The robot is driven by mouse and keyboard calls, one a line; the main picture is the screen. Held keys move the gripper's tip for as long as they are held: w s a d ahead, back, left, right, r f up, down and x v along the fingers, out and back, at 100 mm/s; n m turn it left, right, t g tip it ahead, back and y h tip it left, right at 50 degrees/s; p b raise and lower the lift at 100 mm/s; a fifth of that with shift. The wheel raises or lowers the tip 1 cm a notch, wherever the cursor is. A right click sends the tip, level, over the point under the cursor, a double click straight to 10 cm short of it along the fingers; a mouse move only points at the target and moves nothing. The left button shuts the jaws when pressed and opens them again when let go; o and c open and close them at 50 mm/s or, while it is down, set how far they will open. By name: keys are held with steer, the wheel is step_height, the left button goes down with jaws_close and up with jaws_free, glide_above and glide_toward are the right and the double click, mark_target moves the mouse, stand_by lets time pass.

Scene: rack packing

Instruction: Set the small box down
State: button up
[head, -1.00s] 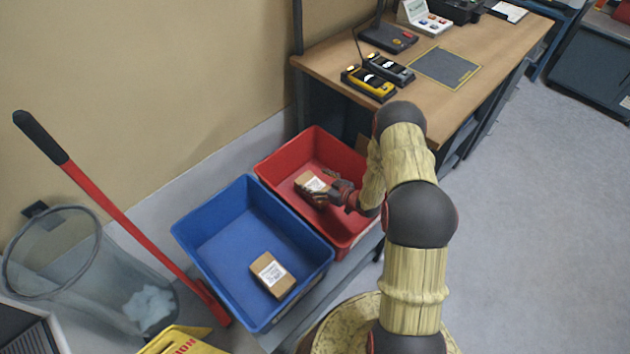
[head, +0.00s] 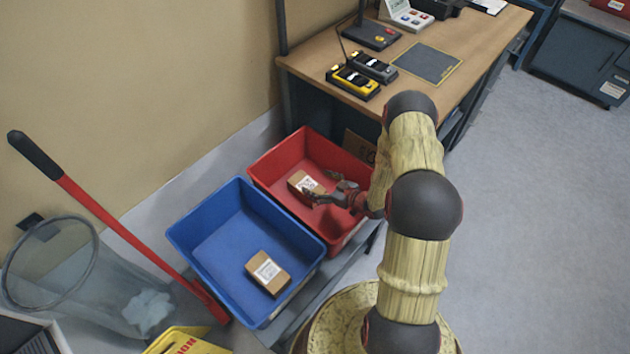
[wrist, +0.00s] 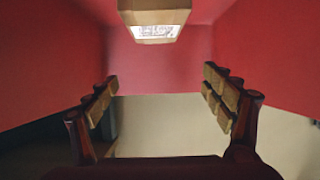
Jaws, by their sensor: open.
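A small brown box (head: 305,184) with a white label lies in the red bin (head: 260,177). In the wrist view the box (wrist: 154,22) is at the top, beyond my fingertips, with a clear gap between. My gripper (head: 322,193) is at the red bin, just to the right of the box. In the wrist view my gripper (wrist: 160,98) has its two padded fingers spread wide with nothing between them. A second small brown box (head: 267,272) with a white label lies in the blue bin (head: 190,239).
The bins stand side by side on a low grey surface. A wooden workbench (head: 480,55) holds a yellow handheld device (head: 353,82) and other equipment. The floor at the right is clear.

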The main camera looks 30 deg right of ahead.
steer(key=w+d+r+g+h, duration=0.1)
steer(key=w+d+r+h, duration=0.15)
steer(key=r, duration=0.85)
steer(key=w+d+r+g+h, duration=0.1)
steer(key=w+d+r+h, duration=0.15)
steer(key=r, duration=0.85)
steer(key=s+a+r+m+g+h, duration=0.15)
steer(key=s+r, duration=0.25)
steer(key=r, duration=0.4)
steer(key=s+a+r+m+h, duration=0.1)
steer(key=s+a+r, duration=0.2)
steer(key=r, duration=0.5)
steer(key=s+a+r+g, duration=0.1)
steer(key=s+a+r, duration=0.2)
steer(key=s, duration=0.6)
steer(key=s+a+r+m+g+y, duration=0.1)
steer(key=s+a+r, duration=0.2)
steer(key=s+a, duration=0.3)
steer(key=s+a+r+m+g+y, duration=0.1)
steer(key=s+a+r, duration=0.2)
steer(key=s, duration=1.1)
steer(key=shift+a, duration=0.9)
steer(key=shift+r+y, duration=0.1)
steer(key=shift+y, duration=0.15)
steer(key=shift+r+p, duration=0.5)
